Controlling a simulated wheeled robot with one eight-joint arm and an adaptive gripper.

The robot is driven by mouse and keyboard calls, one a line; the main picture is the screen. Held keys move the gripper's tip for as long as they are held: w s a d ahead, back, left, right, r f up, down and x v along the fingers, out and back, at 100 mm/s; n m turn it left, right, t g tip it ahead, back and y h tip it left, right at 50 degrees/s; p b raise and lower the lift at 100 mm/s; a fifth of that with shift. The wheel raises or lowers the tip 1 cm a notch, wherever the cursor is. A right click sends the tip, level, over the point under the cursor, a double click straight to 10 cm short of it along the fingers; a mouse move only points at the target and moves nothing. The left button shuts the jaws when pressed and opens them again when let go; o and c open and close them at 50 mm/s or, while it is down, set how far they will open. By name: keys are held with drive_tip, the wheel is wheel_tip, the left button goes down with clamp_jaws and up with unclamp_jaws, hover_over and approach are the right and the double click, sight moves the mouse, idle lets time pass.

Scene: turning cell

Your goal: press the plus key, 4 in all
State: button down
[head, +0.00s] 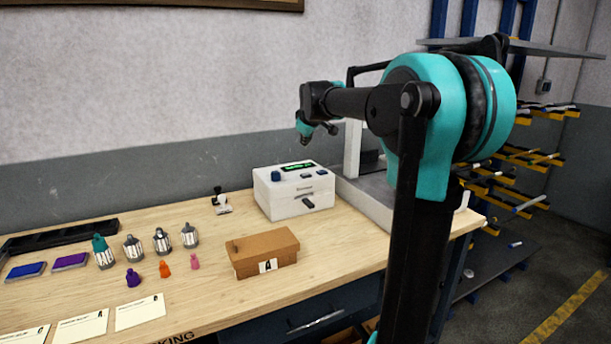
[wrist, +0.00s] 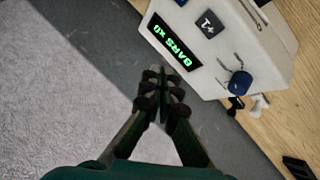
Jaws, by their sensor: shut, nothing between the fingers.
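The plus key, a dark key marked "+1" (wrist: 208,24), sits on the top face of a white machine (head: 290,200) beside its display. It is also a small dark key in the head view (head: 307,176). The green display (wrist: 174,40) seems to read "BARS X0", upside down in the wrist view. My gripper (wrist: 161,76) is shut and empty. In the wrist view its fingertips appear by the display's lower edge, left of and below the plus key. Their height above the machine is unclear. In the head view my arm's end hangs above the machine's back.
A blue knob (wrist: 239,82) stands on the machine, and another dark key (head: 322,172) lies beyond the plus key. The wall is close behind. A brown box (head: 262,252) is in front; a stamp (head: 221,203) stands left. Bottles and cards lie further left.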

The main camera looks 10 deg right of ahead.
sight(306, 175)
drive_tip(key=shift+f, duration=4.35)
drive_tip(key=shift+f, duration=0.1)
drive_tip(key=shift+f, duration=0.3)
drive_tip(key=shift+f, duration=0.45)
drive_tip(key=shift+r, duration=0.85)
drive_tip(key=shift+r, duration=2.5)
